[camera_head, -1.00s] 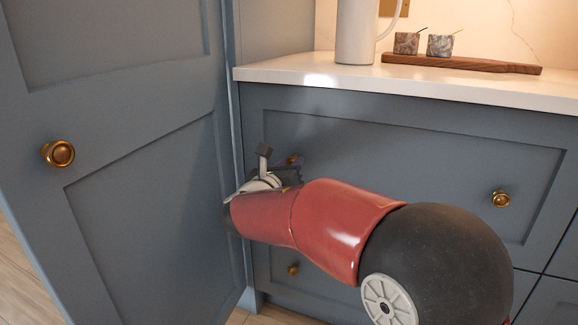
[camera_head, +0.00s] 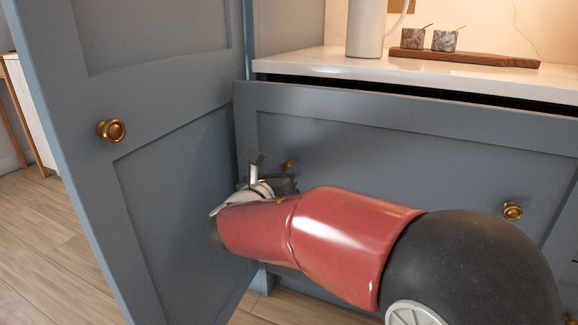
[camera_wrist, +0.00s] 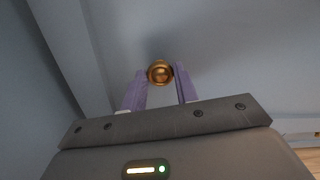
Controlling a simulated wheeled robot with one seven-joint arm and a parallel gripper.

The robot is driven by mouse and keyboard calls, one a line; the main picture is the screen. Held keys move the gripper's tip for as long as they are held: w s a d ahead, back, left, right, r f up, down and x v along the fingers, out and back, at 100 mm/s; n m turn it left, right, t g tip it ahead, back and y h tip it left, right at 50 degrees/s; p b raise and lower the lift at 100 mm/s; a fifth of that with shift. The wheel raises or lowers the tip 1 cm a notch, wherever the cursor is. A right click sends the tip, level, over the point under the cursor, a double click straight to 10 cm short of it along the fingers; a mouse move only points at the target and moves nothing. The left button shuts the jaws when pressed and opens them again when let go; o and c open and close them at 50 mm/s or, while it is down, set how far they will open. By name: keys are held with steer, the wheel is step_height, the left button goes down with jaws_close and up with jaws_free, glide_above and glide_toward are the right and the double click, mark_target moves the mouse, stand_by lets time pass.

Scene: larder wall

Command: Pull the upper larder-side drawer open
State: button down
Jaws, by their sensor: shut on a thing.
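The upper drawer (camera_head: 400,150) is a blue-grey panel front standing slightly out from under the white worktop, with a dark gap along its top edge. It has two brass knobs. My gripper (camera_head: 284,175) is at the left knob (camera_head: 290,166), mostly hidden behind my red arm in the head view. In the wrist view, the purple fingers (camera_wrist: 161,84) are shut on the brass knob (camera_wrist: 160,72), one on each side. The right knob (camera_head: 512,211) is free.
A tall blue-grey door (camera_head: 150,160) with a brass knob (camera_head: 111,131) stands open close to the left of my gripper. A white jug (camera_head: 367,28) and a wooden board (camera_head: 464,57) with two small pots stand on the worktop (camera_head: 310,66). Bare wooden floor (camera_head: 50,230) shows at left.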

steer(key=p+v, duration=0.1)
steer(key=v, duration=1.6)
steer(key=shift+s, duration=0.15)
steer(key=c, duration=1.1)
jaws_free()
steer(key=shift+o, duration=0.2)
steer(key=p+v, duration=0.1)
steer(key=v, duration=0.6)
steer(key=shift+s+a, duration=0.2)
steer(key=shift+s, duration=0.2)
steer(key=shift+r, duration=0.1)
